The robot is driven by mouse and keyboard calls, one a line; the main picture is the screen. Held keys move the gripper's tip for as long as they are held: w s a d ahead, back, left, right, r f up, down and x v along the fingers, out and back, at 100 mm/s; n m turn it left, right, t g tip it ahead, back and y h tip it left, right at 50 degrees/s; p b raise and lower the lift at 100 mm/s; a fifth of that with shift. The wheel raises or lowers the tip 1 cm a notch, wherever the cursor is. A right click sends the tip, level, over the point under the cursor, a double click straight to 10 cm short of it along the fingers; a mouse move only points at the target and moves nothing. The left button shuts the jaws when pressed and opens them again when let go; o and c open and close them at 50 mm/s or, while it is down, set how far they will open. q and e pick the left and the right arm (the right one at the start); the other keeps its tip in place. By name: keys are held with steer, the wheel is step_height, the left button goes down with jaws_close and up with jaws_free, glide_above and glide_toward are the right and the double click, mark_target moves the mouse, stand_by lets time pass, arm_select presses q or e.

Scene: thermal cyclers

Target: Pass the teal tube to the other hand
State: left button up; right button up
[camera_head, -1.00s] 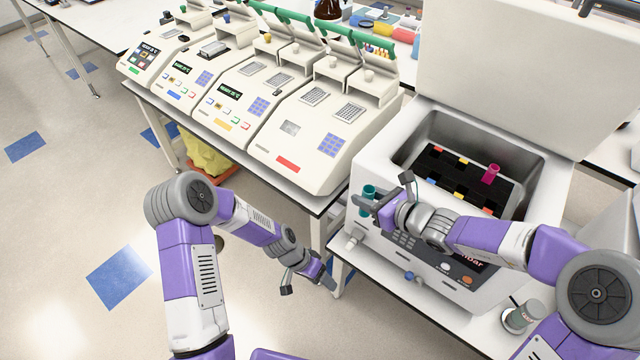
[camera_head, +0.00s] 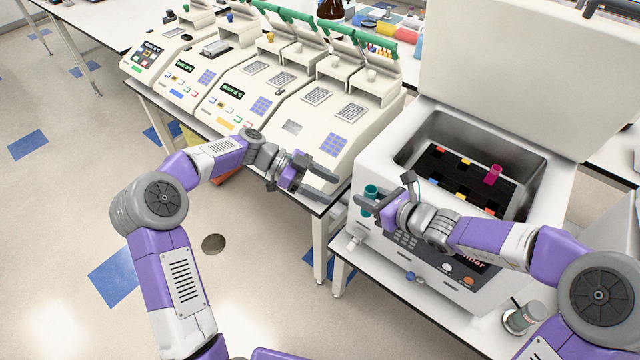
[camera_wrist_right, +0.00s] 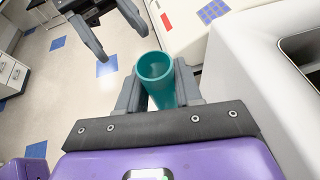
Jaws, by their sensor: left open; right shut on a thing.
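The teal tube (camera_head: 371,192) is held upright in my right gripper (camera_head: 366,206), in front of the left side of the open white machine. In the right wrist view the teal tube (camera_wrist_right: 157,78) stands between the two grey fingers, its open top showing and its lower part hidden. My left gripper (camera_head: 325,187) is open and empty, its fingers pointing right toward the tube with a gap between. Its fingers also show at the top left of the right wrist view (camera_wrist_right: 108,27).
The open white machine (camera_head: 373,160) holds a dark rack with a magenta tube (camera_head: 493,174) at the right. Several thermal cyclers (camera_head: 310,135) line the bench at the back left. A lidded container (camera_head: 521,316) stands at the lower right. Open floor lies left.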

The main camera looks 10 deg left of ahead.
arm_select(q)
steer(key=x, duration=1.1)
steer(key=shift+a+f, duration=0.1)
steer(key=c, duration=0.9)
jaws_close()
arm_select(e)
steer(key=o, duration=1.1)
steer(key=shift+s+a, duration=0.1)
